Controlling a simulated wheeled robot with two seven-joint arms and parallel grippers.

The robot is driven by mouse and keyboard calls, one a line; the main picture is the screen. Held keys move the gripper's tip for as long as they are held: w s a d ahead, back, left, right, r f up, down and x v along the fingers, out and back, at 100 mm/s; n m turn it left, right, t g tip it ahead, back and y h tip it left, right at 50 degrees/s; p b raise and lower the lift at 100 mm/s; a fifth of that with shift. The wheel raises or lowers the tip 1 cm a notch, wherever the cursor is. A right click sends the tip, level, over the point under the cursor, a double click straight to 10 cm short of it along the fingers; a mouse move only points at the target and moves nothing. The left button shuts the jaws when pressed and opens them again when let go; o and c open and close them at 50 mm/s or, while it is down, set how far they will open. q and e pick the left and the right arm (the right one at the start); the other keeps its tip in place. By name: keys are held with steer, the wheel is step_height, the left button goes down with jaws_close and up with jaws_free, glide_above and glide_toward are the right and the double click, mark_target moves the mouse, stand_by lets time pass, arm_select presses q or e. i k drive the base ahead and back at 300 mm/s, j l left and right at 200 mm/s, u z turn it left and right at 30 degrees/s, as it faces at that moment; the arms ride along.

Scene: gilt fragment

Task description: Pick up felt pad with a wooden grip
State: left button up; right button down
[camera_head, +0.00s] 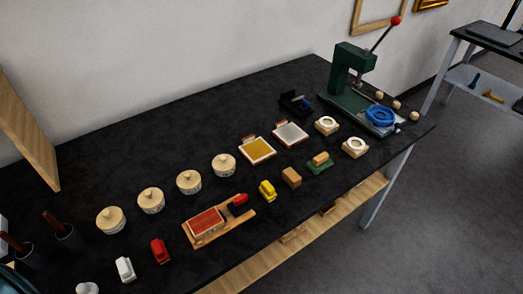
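A green pad with a light wooden block on top, which looks like the felt pad with the wooden grip (319,163), lies near the front edge of the dark workbench (150,255), right of the middle. A plain wooden block (291,178) sits just left of it. Neither of my grippers shows in the head view, and nothing is seen touching the pad.
Behind the pad lie two framed squares, one gold (258,150) and one pale (290,134). Lidded round pots (189,182) and a wooden tray (243,219) are left.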

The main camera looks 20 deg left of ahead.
mark_target(322, 162)
steer(key=i+l+u, duration=0.15)
steer(key=l, duration=0.2)
steer(key=i+l+u, duration=0.15)
steer(key=l, duration=0.25)
steer(key=i+l+u, duration=0.15)
steer(key=l, duration=0.25)
steer(key=i+l+u, duration=0.1)
steer(key=l, duration=0.3)
